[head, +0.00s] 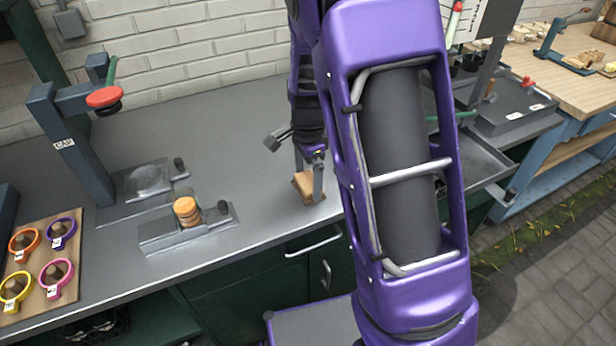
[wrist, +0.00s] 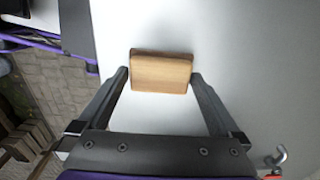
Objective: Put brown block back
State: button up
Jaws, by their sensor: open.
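The brown block (head: 304,184) is on the grey bench top near its front edge, with a light tan face and darker brown edges. In the wrist view the block (wrist: 160,75) lies between the two fingers, its near part level with the fingertips. My gripper (wrist: 161,77) is open around it, with a small gap showing beside the right finger and little or none on the left. In the head view my gripper (head: 311,182) is low at the block, and a finger hides part of it.
A grey fixture (head: 160,236) holding a stack of round tan pieces (head: 186,210) stands left of the block. Further left are a press with a red knob (head: 104,97) and a board with coloured rings (head: 75,285). A wooden-topped bench (head: 570,85) is at right.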

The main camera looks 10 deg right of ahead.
aim_at(308, 182)
notch_tip(308, 182, up, 12)
jog(key=p, duration=0.1)
dwell(0.5)
